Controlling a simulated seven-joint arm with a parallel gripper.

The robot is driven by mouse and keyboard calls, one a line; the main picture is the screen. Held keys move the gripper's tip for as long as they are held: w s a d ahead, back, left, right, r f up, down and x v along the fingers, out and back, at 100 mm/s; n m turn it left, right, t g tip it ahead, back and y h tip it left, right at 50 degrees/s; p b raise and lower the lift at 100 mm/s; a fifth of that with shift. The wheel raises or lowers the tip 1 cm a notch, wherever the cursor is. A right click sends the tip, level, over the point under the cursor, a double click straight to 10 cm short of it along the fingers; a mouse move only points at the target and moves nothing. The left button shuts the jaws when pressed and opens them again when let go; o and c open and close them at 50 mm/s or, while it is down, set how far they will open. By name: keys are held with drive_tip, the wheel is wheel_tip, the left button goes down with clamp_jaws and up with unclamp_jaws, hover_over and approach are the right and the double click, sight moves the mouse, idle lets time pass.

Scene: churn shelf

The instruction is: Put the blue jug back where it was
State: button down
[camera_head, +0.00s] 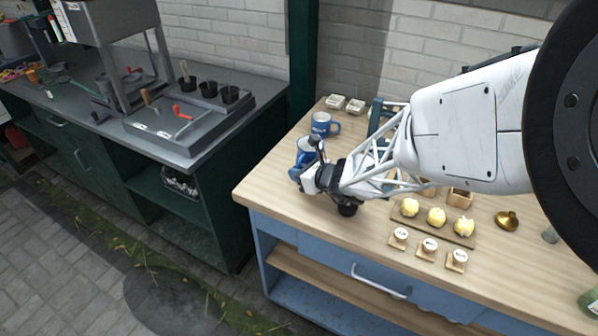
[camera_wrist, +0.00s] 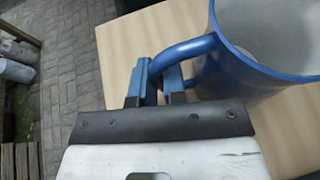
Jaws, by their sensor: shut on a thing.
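The blue jug (camera_head: 304,146) is at the left part of the wooden worktop, partly covered by my gripper (camera_head: 311,172). In the wrist view, the jug (camera_wrist: 236,78) is upright, with its open mouth and pale inside showing. My gripper's fingers (camera_wrist: 160,75) are closed on its handle (camera_wrist: 186,48). I cannot tell whether the jug's base touches the worktop. A second blue mug (camera_head: 322,124) with a pale mark stands behind the jug, its handle to the right.
A dark bench (camera_head: 190,160) stands left across a gap.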

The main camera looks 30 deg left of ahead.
drive_tip(key=shift+f, duration=0.1)
drive_tip(key=c, duration=1.2)
unclamp_jaws()
drive_tip(key=shift+d+r, duration=0.3)
drive_tip(key=shift+d, duration=0.15)
drive_tip(key=v, duration=1.1)
drive_tip(key=shift+r, duration=0.1)
